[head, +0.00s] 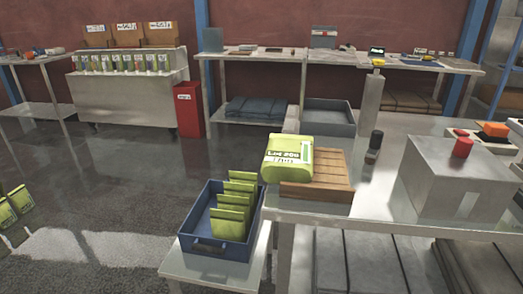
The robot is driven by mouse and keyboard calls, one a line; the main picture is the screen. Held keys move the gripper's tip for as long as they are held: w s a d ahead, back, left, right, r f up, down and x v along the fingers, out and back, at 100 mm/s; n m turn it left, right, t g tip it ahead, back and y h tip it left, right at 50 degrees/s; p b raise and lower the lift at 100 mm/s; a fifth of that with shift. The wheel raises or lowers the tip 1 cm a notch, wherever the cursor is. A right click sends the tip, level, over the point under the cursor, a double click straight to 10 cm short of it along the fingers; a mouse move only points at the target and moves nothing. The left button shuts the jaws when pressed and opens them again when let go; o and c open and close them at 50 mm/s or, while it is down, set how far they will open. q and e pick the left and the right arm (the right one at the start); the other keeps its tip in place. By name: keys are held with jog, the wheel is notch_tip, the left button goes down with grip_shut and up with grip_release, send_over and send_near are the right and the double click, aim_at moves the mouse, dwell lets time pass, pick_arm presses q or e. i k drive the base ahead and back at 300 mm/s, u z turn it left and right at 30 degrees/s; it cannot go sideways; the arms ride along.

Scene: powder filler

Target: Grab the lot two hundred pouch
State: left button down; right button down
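The lot 200 pouch (288,159) is a plump lime-green pouch with a white label that reads "Lot 200". It lies on a slatted wooden board (330,176) on the near metal table. It covers the left part of the board, and its label faces me. Neither of my grippers is in the head view.
A blue bin (217,248) with several green pouches stands on a lower stand left of the board. Open floor lies to the left.

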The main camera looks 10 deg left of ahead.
aim_at(289, 158)
jog(key=u, duration=0.45)
jog(key=i, duration=1)
jog(key=z, duration=0.95)
